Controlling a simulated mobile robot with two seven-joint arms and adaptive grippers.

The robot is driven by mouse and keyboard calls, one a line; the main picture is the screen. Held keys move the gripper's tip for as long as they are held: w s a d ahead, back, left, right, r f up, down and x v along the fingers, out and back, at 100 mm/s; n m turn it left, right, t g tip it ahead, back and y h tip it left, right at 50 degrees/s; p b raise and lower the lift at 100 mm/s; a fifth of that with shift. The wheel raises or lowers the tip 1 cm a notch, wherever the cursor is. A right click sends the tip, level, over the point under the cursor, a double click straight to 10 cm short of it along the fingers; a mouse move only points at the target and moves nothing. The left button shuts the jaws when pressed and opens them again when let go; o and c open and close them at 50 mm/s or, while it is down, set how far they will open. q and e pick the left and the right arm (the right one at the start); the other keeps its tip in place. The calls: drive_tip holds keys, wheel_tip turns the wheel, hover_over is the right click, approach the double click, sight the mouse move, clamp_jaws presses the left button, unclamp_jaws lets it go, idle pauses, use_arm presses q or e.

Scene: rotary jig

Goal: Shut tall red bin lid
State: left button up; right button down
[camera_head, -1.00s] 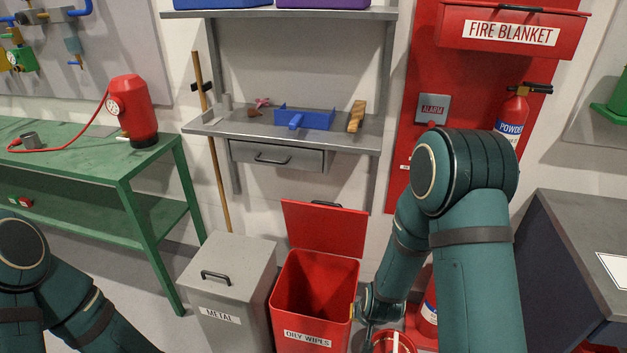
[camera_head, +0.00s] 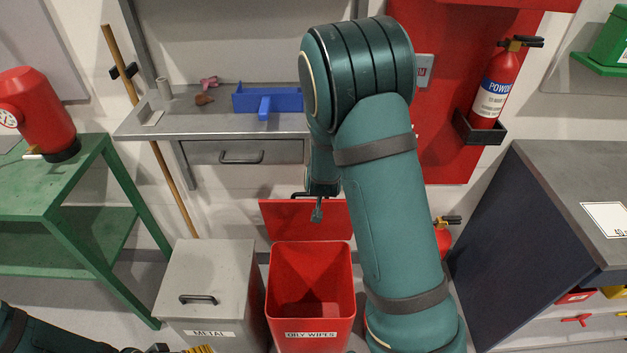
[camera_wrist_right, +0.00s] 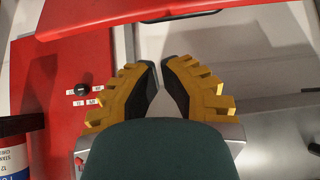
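The tall red bin (camera_head: 311,290), labelled OILY WIPES, stands open on the floor. Its red lid (camera_head: 285,220) stands raised at the bin's back edge, with a dark handle (camera_head: 300,195) at its top. My right gripper (camera_head: 317,212) overlaps the lid's upper part in the head view. The right wrist view shows its yellow fingers (camera_wrist_right: 159,68) almost together with nothing between them. The lid (camera_wrist_right: 100,14) crosses the top there, apart from the fingertips in the picture. My left gripper (camera_head: 185,349) barely shows at the bottom edge, its fingers mostly cut off.
A grey METAL bin (camera_head: 205,285) with its lid down stands left of the red bin. A shelf with a drawer (camera_head: 245,152) is behind. A fire extinguisher (camera_head: 492,90) hangs at right, and a dark cabinet (camera_head: 520,230) stands there. A green bench (camera_head: 60,190) is at left.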

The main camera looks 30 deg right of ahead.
use_arm(q)
drive_tip(key=f, duration=0.1)
drive_tip(key=f+b, duration=0.1)
drive_tip(key=b, duration=0.1)
drive_tip(key=shift+w+f, duration=0.25)
drive_tip(key=shift+f, duration=0.15)
use_arm(e)
drive_tip(key=x, duration=0.8)
drive_tip(key=shift+w+f, duration=0.2)
drive_tip(key=shift+f, duration=0.1)
